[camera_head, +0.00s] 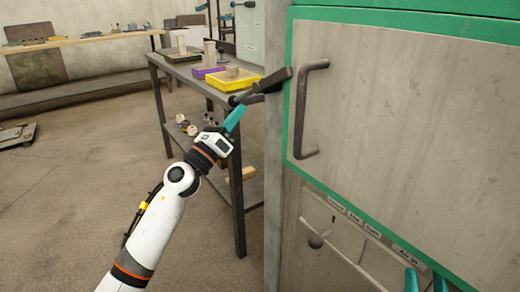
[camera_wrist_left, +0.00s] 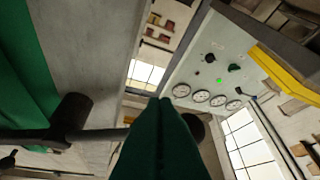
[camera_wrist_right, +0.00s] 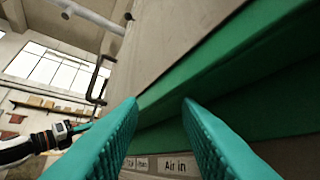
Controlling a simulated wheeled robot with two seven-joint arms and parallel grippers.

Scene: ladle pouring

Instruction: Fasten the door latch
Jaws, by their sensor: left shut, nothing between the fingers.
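The door is a grey panel (camera_head: 410,110) in a green frame, with a dark bar handle (camera_head: 300,110). It appears shut. The dark latch lever (camera_head: 268,82) sticks out leftward from the post beside the door's left edge. In the left wrist view the latch (camera_wrist_left: 72,115) is a dark bar crossing behind my fingers. My left gripper (camera_head: 238,112) is shut and empty, its teal fingertips right by the latch's outer end; I cannot tell whether they touch. My right gripper (camera_wrist_right: 160,100) is open and empty, low in front of the door's lower green edge.
A dark metal table (camera_head: 200,85) with yellow (camera_head: 232,78) and purple trays stands left behind my left gripper. A gauge panel (camera_wrist_left: 215,75) shows in the left wrist view. The floor at left is mostly clear.

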